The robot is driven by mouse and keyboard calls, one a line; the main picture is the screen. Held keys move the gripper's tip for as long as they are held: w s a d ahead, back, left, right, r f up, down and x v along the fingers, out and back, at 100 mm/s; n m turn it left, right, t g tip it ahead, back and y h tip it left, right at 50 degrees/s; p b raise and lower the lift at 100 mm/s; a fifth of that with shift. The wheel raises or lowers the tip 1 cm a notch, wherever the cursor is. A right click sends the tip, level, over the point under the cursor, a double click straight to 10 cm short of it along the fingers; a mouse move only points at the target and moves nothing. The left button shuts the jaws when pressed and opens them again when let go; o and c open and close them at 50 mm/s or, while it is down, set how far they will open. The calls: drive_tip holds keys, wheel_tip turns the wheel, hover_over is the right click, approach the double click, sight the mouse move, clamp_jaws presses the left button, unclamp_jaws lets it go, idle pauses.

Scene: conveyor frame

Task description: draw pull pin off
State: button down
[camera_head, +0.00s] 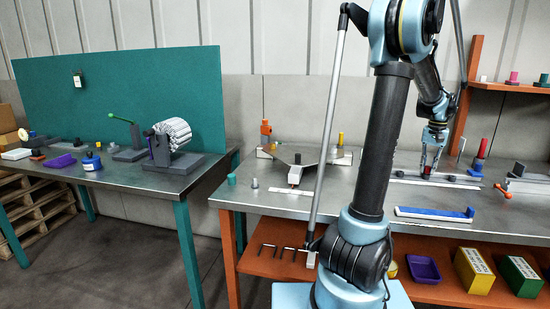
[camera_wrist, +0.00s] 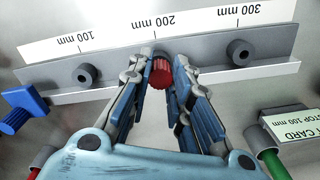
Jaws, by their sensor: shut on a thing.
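A ribbed red knob, which looks like the pull pin's head (camera_wrist: 160,74), sits near the 200 mm mark of a grey rail (camera_wrist: 200,61) in the wrist view. My gripper (camera_wrist: 160,70) is shut on this red knob, one finger on each side. In the head view my gripper (camera_head: 430,165) is low over the rear of the right workbench, with a bit of red between its fingers. The pin's shaft is hidden under the knob, so I cannot tell how deep it sits.
The rail bears a scale strip (camera_wrist: 117,35) and two dark round knobs, left (camera_wrist: 84,75) and right (camera_wrist: 238,52) of the gripper. A blue part (camera_wrist: 25,108) lies left; a card (camera_wrist: 297,122) and a green handle (camera_wrist: 274,163) are right. A blue-edged bar (camera_head: 434,214) lies in front.

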sight(428, 167)
drive_tip(key=shift+r, duration=0.1)
drive_tip(key=shift+r, duration=2.55)
